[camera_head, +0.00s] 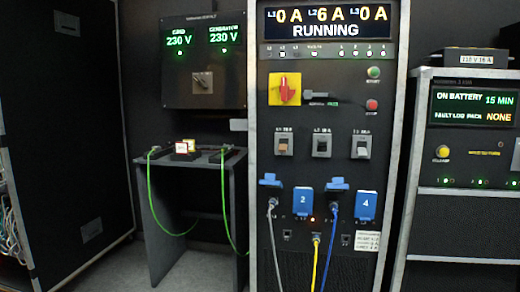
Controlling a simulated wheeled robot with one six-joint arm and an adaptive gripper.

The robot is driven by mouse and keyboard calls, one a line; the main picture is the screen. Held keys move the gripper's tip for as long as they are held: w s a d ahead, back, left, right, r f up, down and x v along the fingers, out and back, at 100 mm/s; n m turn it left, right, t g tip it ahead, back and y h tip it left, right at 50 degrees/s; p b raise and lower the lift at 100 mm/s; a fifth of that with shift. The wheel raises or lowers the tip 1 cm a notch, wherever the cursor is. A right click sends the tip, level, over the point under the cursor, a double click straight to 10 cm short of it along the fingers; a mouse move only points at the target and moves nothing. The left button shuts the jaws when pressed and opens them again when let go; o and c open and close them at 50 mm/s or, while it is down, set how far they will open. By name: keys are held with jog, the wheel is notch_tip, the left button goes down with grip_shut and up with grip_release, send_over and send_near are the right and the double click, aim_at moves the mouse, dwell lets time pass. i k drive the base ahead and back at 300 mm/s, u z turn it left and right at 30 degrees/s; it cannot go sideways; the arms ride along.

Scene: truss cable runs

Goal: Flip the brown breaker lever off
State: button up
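The brown breaker lever (283,149) is on the leftmost of three breakers in a row on the tall grey-framed power cabinet (341,180). It sits in a light grey housing under a small label. My gripper is not in view.
Above the breakers are a red rotary switch on a yellow plate (284,90), green and red buttons, and a RUNNING display (326,22). Below are blue sockets with hanging cables (271,240). A small table (190,160) stands left, a battery unit (473,130) right.

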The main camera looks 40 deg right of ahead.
aim_at(283, 148)
jog(key=z, duration=0.5)
jog(key=i, duration=0.85)
jog(key=z, duration=0.8)
